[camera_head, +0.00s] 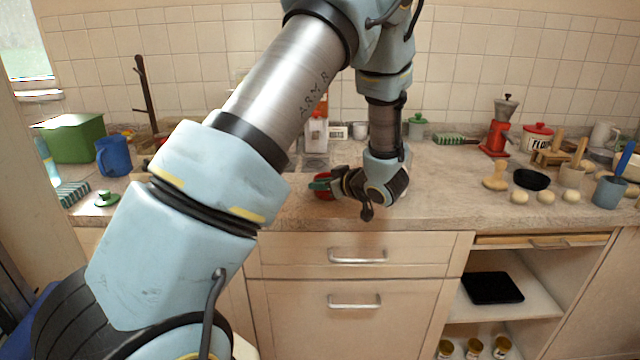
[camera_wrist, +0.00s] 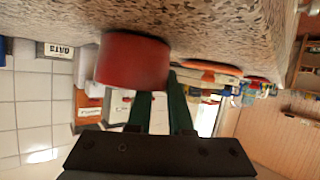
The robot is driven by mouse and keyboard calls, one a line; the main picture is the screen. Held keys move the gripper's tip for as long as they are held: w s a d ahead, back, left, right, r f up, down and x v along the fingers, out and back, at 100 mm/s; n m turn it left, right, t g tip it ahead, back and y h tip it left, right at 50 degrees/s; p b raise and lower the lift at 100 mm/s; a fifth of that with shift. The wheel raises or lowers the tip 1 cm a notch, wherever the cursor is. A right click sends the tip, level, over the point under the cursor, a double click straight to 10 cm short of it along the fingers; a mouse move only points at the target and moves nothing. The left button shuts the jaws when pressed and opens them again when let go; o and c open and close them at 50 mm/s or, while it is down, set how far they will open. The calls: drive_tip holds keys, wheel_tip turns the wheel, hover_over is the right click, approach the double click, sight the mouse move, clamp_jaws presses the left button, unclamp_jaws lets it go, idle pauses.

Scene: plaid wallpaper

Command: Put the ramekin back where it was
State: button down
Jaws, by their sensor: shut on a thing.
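The red ramekin (camera_head: 325,196) is at the counter's middle, partly hidden by my arm and gripper in the head view. In the wrist view the ramekin (camera_wrist: 132,62) appears large, against or very near the speckled counter surface, which is at the top of that view. My gripper (camera_head: 319,183) has green fingers and lies low over the counter. In the wrist view the gripper (camera_wrist: 163,95) is shut on the ramekin's side wall, one finger on each side. Whether the ramekin touches the counter is unclear.
The counter (camera_head: 440,200) is clear to the right of my gripper. A black bowl (camera_head: 532,179), several eggs and a blue cup (camera_head: 608,192) stand farther right. A blue mug (camera_head: 114,156) and green bin (camera_head: 72,138) stand left. White containers (camera_head: 316,135) are behind.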

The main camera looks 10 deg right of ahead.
drive_tip(key=shift+f, duration=0.1)
drive_tip(key=c, duration=0.8)
unclamp_jaws()
